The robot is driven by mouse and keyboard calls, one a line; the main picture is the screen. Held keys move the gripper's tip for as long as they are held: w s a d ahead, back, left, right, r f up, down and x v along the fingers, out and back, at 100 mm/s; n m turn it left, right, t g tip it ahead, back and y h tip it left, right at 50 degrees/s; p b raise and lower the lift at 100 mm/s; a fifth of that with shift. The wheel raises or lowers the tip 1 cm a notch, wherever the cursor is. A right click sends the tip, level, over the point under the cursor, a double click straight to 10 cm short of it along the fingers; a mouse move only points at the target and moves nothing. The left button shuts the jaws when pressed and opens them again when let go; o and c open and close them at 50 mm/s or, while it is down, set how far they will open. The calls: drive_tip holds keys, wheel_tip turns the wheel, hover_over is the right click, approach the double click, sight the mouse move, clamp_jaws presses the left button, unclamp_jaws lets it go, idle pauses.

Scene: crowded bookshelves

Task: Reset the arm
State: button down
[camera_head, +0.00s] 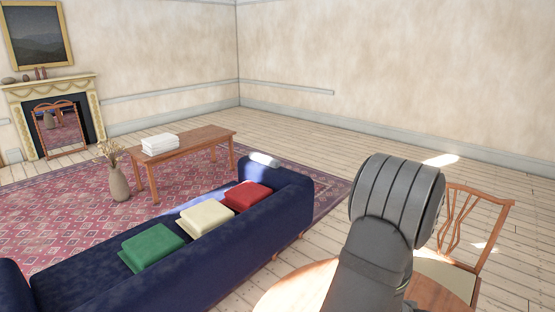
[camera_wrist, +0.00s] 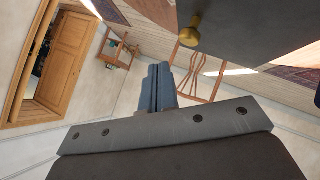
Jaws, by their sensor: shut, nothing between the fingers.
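My gripper (camera_wrist: 158,88) shows in the wrist view, its two grey fingers close together, shut and empty. Nothing is held between the fingers. In the head view only my grey arm (camera_head: 395,215) shows, raised at the lower right; the gripper itself is not visible there. My arm stands in front of a round wooden table (camera_head: 290,290) and partly hides a wooden chair (camera_head: 485,203). A wooden chair (camera_wrist: 205,75) also shows beyond the fingers in the wrist view.
A navy sofa (camera_head: 85,290) holds green (camera_head: 152,246), cream (camera_head: 206,217) and red (camera_head: 246,195) folded cloths. Behind it stand a wooden bench (camera_head: 205,140) with white cloths and a vase (camera_head: 119,183). A wooden cabinet or door (camera_wrist: 65,60) and dark surface (camera_wrist: 260,30) show in the wrist view.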

drive_tip(key=shift+w+a+f, duration=0.1)
drive_tip(key=shift+f, duration=1.3)
